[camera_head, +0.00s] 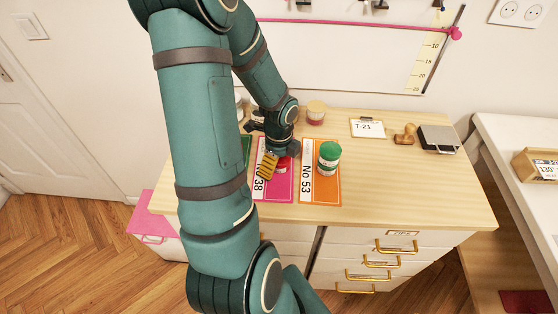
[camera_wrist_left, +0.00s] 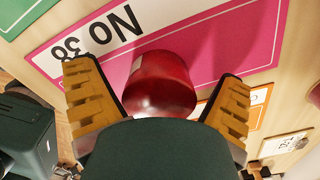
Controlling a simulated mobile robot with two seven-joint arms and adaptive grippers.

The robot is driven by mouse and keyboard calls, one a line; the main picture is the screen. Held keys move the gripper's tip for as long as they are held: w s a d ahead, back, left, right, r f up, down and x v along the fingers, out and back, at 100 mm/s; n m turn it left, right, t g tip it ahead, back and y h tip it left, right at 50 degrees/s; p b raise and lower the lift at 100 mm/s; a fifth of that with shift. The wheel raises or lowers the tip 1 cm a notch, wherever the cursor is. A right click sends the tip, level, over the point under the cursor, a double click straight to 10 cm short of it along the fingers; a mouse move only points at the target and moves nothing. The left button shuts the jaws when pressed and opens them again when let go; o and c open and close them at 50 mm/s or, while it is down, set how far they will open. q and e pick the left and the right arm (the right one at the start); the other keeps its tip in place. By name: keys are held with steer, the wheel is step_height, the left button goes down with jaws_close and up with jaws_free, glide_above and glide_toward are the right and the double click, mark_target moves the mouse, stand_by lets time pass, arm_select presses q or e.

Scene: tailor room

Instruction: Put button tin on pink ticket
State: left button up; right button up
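A red round tin (camera_wrist_left: 160,84), which looks like the button tin, stands on the pink ticket (camera_wrist_left: 215,45) marked No 38 in the left wrist view. In the head view only a bit of the tin (camera_head: 282,164) shows beside my left gripper (camera_head: 272,164), over the pink ticket (camera_head: 284,190). In the left wrist view my left gripper's yellow fingers (camera_wrist_left: 158,82) are spread on both sides of the tin, with a visible gap on the right. My arm hides part of the ticket in the head view. My right gripper is not in view.
A small jar (camera_head: 316,112), T-21 card (camera_head: 367,127), wooden stamp (camera_head: 404,134) and dark box (camera_head: 438,138) are farther back. The desk's front right (camera_head: 410,190) is clear.

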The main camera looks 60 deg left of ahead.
arm_select(q)
step_height(320, 180, up, 11)
steer(key=p, duration=0.3)
steer(key=shift+p, duration=0.35)
steer(key=shift+r, duration=0.65)
